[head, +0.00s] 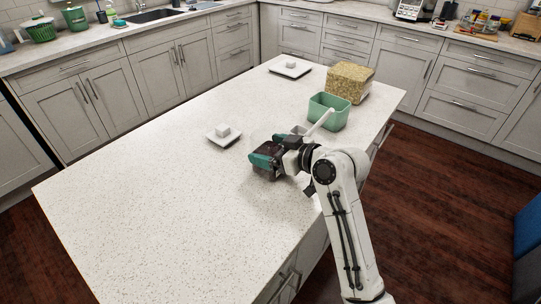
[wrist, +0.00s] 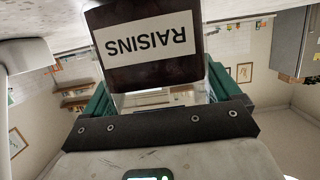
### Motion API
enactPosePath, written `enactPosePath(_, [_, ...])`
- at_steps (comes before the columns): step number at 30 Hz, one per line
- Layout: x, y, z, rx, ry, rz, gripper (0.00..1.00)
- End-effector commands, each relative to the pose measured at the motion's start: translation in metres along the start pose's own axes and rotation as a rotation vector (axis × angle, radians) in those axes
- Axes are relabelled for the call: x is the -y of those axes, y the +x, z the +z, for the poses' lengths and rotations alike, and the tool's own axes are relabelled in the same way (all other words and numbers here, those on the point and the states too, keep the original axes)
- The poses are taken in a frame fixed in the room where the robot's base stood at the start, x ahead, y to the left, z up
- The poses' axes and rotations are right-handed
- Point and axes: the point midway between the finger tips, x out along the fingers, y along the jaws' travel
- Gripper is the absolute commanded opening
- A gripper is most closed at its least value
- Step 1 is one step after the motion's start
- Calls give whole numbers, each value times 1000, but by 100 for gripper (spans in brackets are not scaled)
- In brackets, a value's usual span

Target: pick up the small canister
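The small canister (wrist: 145,12) is dark with a white label reading RAISINS, upside down in the wrist view. It fills the space between the green fingers of my gripper (wrist: 160,92). Both fingers appear to meet its sides, so my gripper looks shut on it. In the head view, my gripper (head: 266,160) is over the near right part of the island counter (head: 150,215), with a soft shadow below.
A green open bin (head: 328,115) and a speckled tan box (head: 350,82) stand beyond my gripper. A white plate with a small white block (head: 222,131) lies to the left, and another such plate (head: 290,67) lies farther back. The counter's near left is clear.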

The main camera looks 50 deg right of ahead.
Motion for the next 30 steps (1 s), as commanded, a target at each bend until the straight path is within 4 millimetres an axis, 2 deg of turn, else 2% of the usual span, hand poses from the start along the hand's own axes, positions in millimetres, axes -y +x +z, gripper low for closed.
enactPosePath(1, [0, 0, 0, 0, 0, 0, 78])
enactPosePath(12, [0, 0, -1, -2, 0, 0, 45])
enactPosePath(23, [0, -2, -6, -3, -2, 0, 45])
enactPosePath(26, [0, -4, -14, -4, -2, 1, 45])
enactPosePath(30, [0, -13, -35, -6, -4, 2, 45])
